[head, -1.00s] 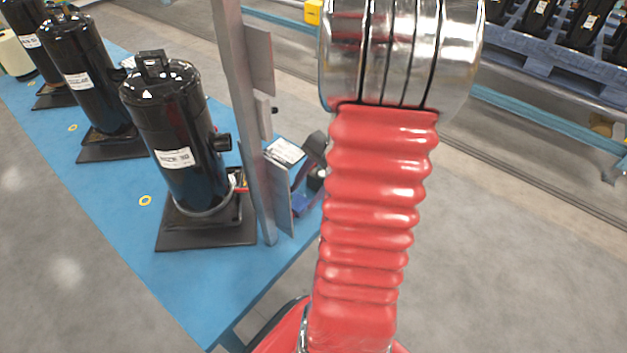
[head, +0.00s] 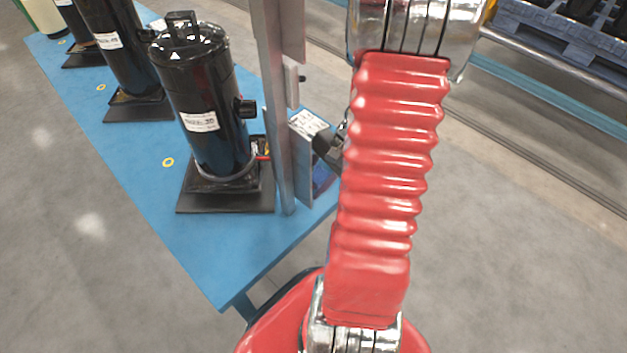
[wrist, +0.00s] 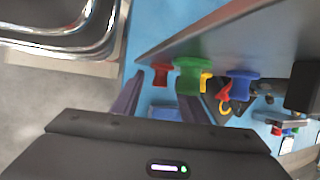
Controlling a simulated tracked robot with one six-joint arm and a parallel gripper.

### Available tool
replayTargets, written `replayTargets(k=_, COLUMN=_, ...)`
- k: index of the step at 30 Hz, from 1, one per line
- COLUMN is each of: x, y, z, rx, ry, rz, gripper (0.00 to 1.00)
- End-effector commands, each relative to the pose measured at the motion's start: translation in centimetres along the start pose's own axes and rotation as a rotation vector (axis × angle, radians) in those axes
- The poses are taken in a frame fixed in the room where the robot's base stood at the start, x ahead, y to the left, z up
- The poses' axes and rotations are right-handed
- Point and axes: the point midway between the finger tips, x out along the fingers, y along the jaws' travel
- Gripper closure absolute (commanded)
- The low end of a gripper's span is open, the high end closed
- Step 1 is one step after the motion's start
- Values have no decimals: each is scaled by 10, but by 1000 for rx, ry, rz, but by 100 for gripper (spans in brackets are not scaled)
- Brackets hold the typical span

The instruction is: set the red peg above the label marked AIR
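In the wrist view a red T-shaped peg (wrist: 160,74) shows ahead of my gripper, beside a larger green peg (wrist: 188,76). A yellow piece (wrist: 206,82) and a blue peg (wrist: 241,85) are farther right, along a grey panel (wrist: 215,38). My gripper (wrist: 158,103) has its two dark fingers spread apart, with no held object visible between them. The red peg lies beyond the fingertips, roughly between them in the picture. In the head view my gripper (head: 329,148) is partly hidden by my red arm, near the upright panel. I cannot make out a label reading AIR.
A black compressor (head: 204,105) stands on a dark base on the blue table (head: 225,265), left of a grey post (head: 272,100). More compressors stand farther left. A blue pallet (head: 560,45) is at the back right. Open floor lies right of my arm.

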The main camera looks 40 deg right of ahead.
Motion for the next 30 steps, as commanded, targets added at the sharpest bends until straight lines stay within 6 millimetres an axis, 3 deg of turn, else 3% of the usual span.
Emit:
replayTargets(k=17, x=0, y=0, z=0, rx=1, ry=0, rz=0, gripper=100)
replayTargets(k=18, x=0, y=0, z=0, rx=1, ry=0, rz=0, gripper=100)
replayTargets(k=19, x=0, y=0, z=0, rx=1, ry=0, rz=0, gripper=84)
replayTargets(k=26, x=0, y=0, z=0, rx=1, ry=0, rz=0, gripper=100)
replayTargets(k=30, x=0, y=0, z=0, rx=1, ry=0, rz=0, gripper=100)
